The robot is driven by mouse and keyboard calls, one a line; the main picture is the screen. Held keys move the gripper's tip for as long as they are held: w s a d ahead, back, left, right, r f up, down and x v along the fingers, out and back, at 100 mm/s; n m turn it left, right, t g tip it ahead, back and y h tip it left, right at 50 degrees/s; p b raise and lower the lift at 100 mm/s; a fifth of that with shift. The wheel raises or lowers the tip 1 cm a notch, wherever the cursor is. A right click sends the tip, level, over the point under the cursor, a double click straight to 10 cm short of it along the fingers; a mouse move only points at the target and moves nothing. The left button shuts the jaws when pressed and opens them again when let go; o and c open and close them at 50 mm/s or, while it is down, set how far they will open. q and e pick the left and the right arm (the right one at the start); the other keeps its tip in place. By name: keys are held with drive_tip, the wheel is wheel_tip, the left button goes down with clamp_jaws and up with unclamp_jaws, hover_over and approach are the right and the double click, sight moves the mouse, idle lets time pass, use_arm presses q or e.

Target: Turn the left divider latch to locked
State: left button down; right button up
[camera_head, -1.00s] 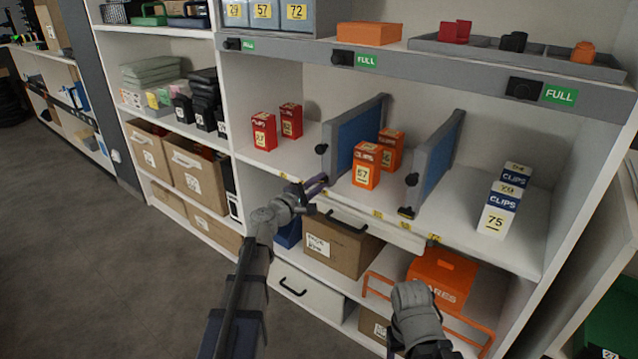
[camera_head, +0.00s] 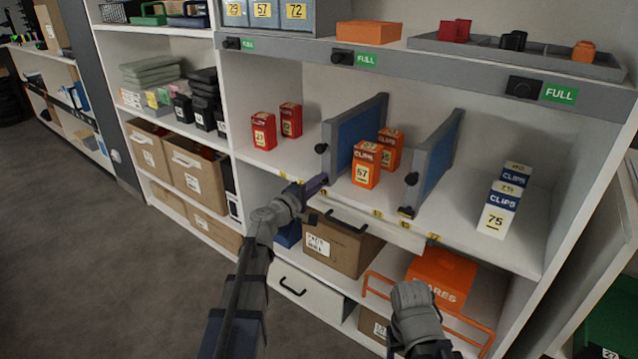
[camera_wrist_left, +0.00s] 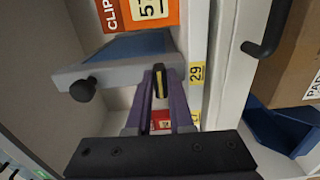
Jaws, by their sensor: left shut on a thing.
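The left divider (camera_head: 358,134), a blue panel with a grey frame, stands upright on the middle shelf. A round black knob (camera_head: 321,149) is on its front edge, also seen in the left wrist view (camera_wrist_left: 83,89). My left gripper (camera_head: 322,181) is at the foot of that front edge. In the left wrist view its purple fingers (camera_wrist_left: 160,82) are shut on the left divider latch (camera_wrist_left: 160,88), a small black piece with a yellow mark. The fingers hide much of the latch, so its exact angle is unclear. My right gripper's fingers are out of sight.
A second divider (camera_head: 436,160) with its own black latch (camera_head: 406,212) stands to the right. Orange clip boxes (camera_head: 366,167) stand between the dividers, red boxes (camera_head: 264,131) to the left. A cardboard bin (camera_head: 338,243) sits below the shelf edge.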

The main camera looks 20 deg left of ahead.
use_arm(q)
drive_tip(key=c, duration=0.8)
unclamp_jaws()
drive_tip(key=shift+s, duration=0.15)
drive_tip(key=v, duration=0.7)
drive_tip(key=shift+s+a, duration=0.15)
drive_tip(key=shift+s, duration=0.1)
